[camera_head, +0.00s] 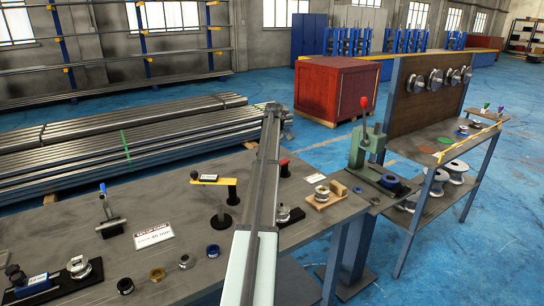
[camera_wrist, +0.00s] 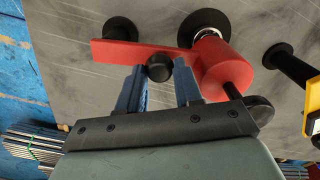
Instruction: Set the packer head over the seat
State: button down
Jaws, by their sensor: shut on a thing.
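In the wrist view, the red packer head (camera_wrist: 215,70) is a flat red bar with a thick round red end at the right. My gripper (camera_wrist: 160,80) has its two blue fingers on either side of the black knob (camera_wrist: 159,68) on the bar and is shut on it. A black round base with a bright metal piece, seemingly the seat (camera_wrist: 207,20), lies just beyond the round end, which overlaps its edge. I cannot tell how well they line up. In the head view, my arm hides most of this; a bit of red (camera_head: 284,162) shows to its right.
A yellow arm on a black post (camera_head: 215,181) stands left of my arm. A green press (camera_head: 368,155) with a red-tipped lever stands at the bench's right end. Several rings (camera_head: 157,274) lie along the front. A white label card (camera_head: 153,234) lies on the bench.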

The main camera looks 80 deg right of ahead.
jog(key=shift+s+a+n, duration=0.2)
jog(key=shift+s+n, duration=0.1)
jog(key=shift+n, duration=0.3)
jog(key=c, duration=0.8)
grip_release()
jog(key=shift+o, duration=0.2)
jog(key=shift+r, duration=0.1)
notch_tip(320, 180, up, 14)
jog(key=shift+f, duration=0.2)
